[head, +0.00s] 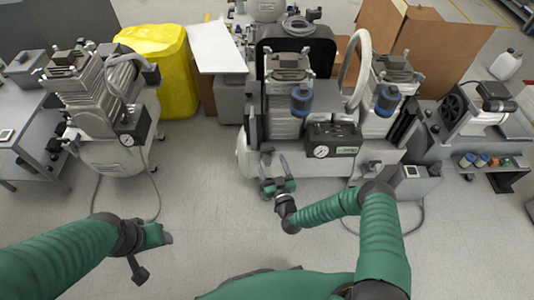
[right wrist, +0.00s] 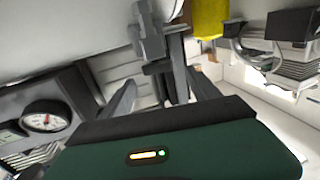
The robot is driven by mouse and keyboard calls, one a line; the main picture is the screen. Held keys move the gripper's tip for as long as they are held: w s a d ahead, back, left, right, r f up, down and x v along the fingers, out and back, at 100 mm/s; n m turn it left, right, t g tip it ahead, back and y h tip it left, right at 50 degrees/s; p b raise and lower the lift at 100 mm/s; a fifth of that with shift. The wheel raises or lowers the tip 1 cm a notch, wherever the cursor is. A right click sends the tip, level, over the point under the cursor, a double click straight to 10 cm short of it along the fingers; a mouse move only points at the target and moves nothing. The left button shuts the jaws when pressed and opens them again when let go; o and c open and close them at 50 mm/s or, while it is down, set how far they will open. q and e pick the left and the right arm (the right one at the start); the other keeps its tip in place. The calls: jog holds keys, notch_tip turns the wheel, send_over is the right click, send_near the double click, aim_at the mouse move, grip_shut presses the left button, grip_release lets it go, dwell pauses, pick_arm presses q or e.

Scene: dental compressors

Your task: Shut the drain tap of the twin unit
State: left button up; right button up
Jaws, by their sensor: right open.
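The twin unit (head: 300,160) stands in the middle of the head view, with two pump heads, a pale tank and a pressure gauge (head: 320,151). My right gripper (head: 270,172) is open at the tank's front left. In the right wrist view its two fingers (right wrist: 162,80) point toward a grey fitting with a stem (right wrist: 150,40) beside the tank (right wrist: 60,25). This may be the drain tap; its handle position is unclear. The fitting lies ahead of and partly between the fingers, and contact cannot be told. My left gripper (head: 155,238) hangs over the floor, apart from everything; its jaws are unclear.
A single compressor (head: 100,120) stands at left beside a grey table (head: 35,125). A yellow covered thing (head: 165,65) and cardboard (head: 440,40) stand behind. At right are another machine (head: 475,110) and a low shelf with small jars (head: 480,160). The floor in front is mostly clear, with thin hoses.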

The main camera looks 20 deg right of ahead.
aim_at(268, 152)
jog(key=w, duration=0.2)
jog(key=w+b, duration=0.1)
jog(key=w, duration=0.1)
jog(key=w+d+b, duration=0.1)
jog(key=w, duration=0.1)
jog(key=shift+w+f, duration=0.2)
jog(key=shift+f, duration=0.05)
jog(key=shift+w+a+r, duration=0.2)
jog(key=shift+a, duration=0.1)
jog(key=shift+d+f, duration=0.1)
jog(key=shift+d, duration=0.1)
jog(key=c, duration=0.6)
jog(key=shift+a, duration=0.1)
jog(key=c, duration=0.8)
jog(key=shift+o, duration=0.2)
jog(key=p, duration=0.1)
jog(key=m+h+p, duration=0.1)
jog(key=shift+a+r+h+p, duration=0.15)
jog(key=shift+r+h+p, duration=0.15)
jog(key=shift+p, duration=0.05)
jog(key=shift+f+m+h, duration=0.1)
jog(key=shift+m+h, duration=0.4)
jog(key=shift+h, duration=0.1)
pick_arm(q)
jog(key=shift+d+r, duration=0.1)
jog(key=shift+d, duration=0.25)
pick_arm(e)
jog(key=shift+d+f+m+g+h, duration=0.2)
jog(key=shift+m+g+h, duration=0.3)
jog(key=shift+h, duration=0.4)
